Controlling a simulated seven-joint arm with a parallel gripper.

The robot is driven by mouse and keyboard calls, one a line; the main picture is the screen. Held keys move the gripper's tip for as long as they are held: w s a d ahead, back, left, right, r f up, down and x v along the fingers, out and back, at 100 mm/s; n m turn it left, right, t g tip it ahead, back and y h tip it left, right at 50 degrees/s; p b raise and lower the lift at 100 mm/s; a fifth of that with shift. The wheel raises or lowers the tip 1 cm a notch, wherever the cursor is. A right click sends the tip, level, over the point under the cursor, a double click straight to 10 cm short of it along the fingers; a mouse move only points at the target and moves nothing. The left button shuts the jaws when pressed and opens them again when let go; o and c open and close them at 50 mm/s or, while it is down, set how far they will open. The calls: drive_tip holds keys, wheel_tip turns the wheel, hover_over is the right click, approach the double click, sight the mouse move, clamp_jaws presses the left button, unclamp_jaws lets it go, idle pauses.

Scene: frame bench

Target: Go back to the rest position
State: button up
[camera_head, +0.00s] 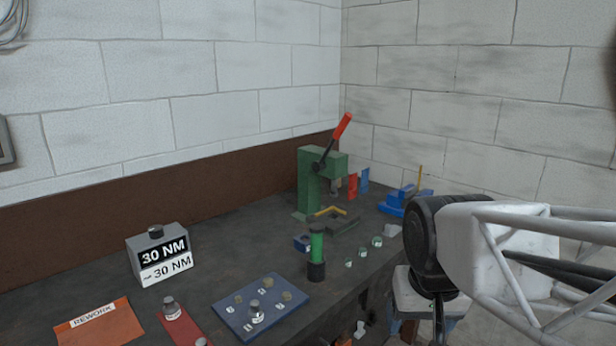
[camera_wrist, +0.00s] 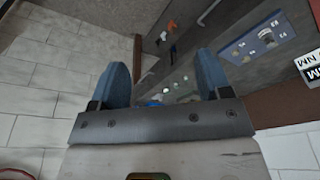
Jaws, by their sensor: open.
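My gripper (camera_wrist: 163,68) shows in the wrist view as two blue fingers spread wide apart, with nothing held between them. It is raised clear of the bench, whose dark top (camera_wrist: 215,25) lies beyond the fingers. In the head view my white lattice arm (camera_head: 500,240) with its black joint stands at the right, beside the bench end; the gripper's fingers cannot be made out there.
The bench holds a green press (camera_head: 309,185) with a red lever, a 30 NM box (camera_head: 158,255), a blue plate (camera_head: 242,315) with several fittings, a green-and-black cylinder (camera_head: 317,250), an orange REWORK mat (camera_head: 100,325) and a blue fixture (camera_head: 400,199). Block walls close the back.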

drive_tip(key=s+d+f, duration=0.1)
drive_tip(key=s+f, duration=0.2)
drive_tip(key=s, duration=0.2)
drive_tip(key=shift+s+d+f, duration=0.15)
drive_tip(key=shift+d, duration=0.25)
